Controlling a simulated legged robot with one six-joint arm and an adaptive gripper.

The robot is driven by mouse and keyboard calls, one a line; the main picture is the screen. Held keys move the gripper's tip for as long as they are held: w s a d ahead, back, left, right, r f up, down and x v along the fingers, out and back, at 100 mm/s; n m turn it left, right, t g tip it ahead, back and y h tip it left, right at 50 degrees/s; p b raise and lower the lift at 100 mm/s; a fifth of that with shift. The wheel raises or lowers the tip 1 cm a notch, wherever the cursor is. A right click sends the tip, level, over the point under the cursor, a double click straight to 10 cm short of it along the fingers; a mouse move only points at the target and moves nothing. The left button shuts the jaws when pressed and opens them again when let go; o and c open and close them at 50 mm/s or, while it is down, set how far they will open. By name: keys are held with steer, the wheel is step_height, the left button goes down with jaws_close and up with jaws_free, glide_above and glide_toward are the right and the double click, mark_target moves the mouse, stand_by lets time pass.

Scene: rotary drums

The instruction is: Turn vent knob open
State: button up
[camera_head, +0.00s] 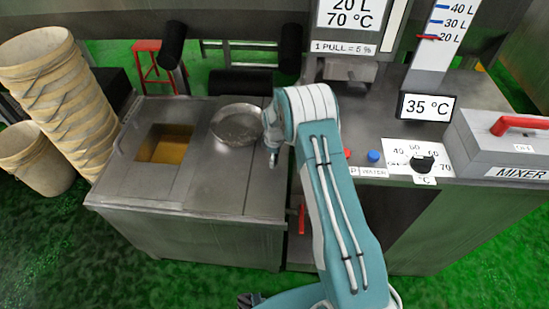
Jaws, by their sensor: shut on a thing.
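My arm rises from the bottom of the view, bends at the top and comes down on its left side. Its small grey end, my gripper (272,157), is by the right rim of a round metal pan (236,126). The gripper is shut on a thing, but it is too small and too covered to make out. I see no knob marked as a vent. A black knob (424,163) on a white temperature dial sits at the right, apart from my gripper. My arm hides part of the middle of the machine.
A metal table (205,180) with a square opening stands at the left. Stacked buckets (60,85) are beside it. A red handle (302,218) hangs on the front. A blue button (374,156), a 35 °C display (427,107) and a mixer box (500,145) are to the right.

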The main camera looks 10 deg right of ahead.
steer(key=shift+f+n, duration=0.1)
steer(key=shift+n, duration=0.7)
steer(key=o, duration=0.9)
steer(key=shift+c, duration=0.2)
